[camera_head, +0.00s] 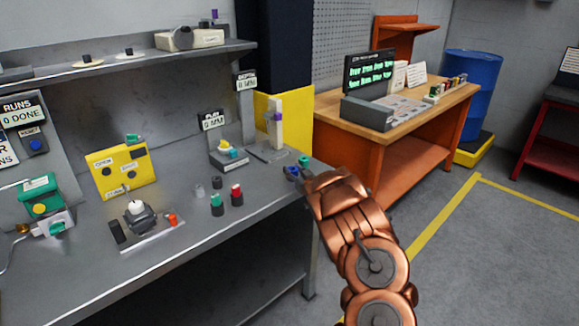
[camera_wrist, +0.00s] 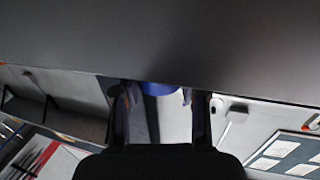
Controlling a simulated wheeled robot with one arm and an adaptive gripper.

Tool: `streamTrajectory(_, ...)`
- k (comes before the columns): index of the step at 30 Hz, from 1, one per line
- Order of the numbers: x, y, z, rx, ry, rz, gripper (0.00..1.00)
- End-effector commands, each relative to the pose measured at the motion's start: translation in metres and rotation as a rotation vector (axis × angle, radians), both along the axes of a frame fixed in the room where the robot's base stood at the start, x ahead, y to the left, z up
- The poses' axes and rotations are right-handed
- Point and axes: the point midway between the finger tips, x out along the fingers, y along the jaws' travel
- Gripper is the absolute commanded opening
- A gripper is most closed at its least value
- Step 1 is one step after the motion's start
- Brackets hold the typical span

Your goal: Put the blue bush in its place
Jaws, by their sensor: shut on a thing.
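My gripper (camera_wrist: 160,100) is shut on the blue bush (camera_wrist: 160,89), which shows between the two fingers in the wrist view. Most of the bush is hidden by the grey surface and the fingers. In the head view my gripper is near the right edge of the grey bench, and a small blue part (camera_head: 291,172) shows at its tip. The grey valve body (camera_head: 139,217) stands on a plate at the bench's front middle, well left of my gripper. I cannot tell which spot is the bush's place.
Green (camera_head: 216,205) and red (camera_head: 236,195) capped pieces stand on the bench between the valve body and my gripper. A green piece (camera_head: 304,161) is beside my gripper. Gauge stands (camera_head: 228,155) and a yellow box (camera_head: 122,170) are farther back. The front right bench top is clear.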

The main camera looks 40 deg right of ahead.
Motion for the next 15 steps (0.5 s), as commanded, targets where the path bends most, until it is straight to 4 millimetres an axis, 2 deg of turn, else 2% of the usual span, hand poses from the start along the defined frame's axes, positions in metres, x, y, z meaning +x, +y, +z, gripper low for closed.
streamTrajectory(11,0.03,-0.008,0.003,0.001,-0.006,0.001,0.05)
streamTrajectory(15,0.03,-0.008,0.005,0.002,-0.004,0.0,0.05)
